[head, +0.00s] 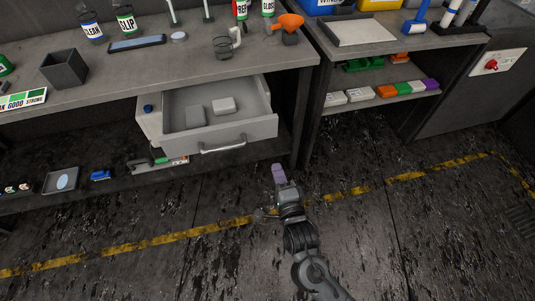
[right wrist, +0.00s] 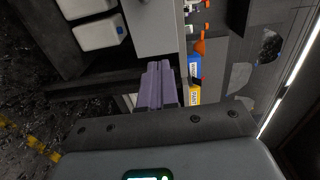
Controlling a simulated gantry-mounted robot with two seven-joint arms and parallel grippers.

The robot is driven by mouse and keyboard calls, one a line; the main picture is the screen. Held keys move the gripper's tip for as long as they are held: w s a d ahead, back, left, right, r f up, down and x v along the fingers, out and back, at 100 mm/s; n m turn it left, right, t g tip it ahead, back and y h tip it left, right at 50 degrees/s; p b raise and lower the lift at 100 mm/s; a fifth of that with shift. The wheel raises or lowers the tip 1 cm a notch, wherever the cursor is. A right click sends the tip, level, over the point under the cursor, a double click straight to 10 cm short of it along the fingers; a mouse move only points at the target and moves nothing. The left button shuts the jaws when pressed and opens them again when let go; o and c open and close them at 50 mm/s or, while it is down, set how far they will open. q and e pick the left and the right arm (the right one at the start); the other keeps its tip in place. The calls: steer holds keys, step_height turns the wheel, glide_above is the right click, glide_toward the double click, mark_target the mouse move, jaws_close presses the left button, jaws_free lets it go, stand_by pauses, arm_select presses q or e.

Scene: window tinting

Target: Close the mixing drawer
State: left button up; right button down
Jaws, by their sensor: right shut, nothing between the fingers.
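The grey mixing drawer (head: 262,128) stands pulled out from under the workbench in the head view, with its inside in sight. Its pale bar handle (head: 222,147) is on the front panel. A darker grey block (head: 195,117) and a lighter block (head: 223,105) lie inside. My right gripper (head: 279,173) is to the right of and nearer than the drawer front, apart from it and empty. Its purple fingers are pressed together, as the right wrist view (right wrist: 157,87) also shows. My left gripper is not in view.
A white container (head: 149,117) is left of the drawer. A second bench with a shelf (head: 385,99) stands to the right. The floor in front is clear.

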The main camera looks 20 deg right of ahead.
step_height(320, 180, down, 2)
steer(key=b, duration=0.8)
glide_toward(262, 131)
steer(key=w, duration=0.6)
steer(key=shift+w+d+f, duration=0.1)
steer(key=shift+d+f, duration=0.1)
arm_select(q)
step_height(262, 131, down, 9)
arm_select(e)
steer(key=shift+w, duration=0.35)
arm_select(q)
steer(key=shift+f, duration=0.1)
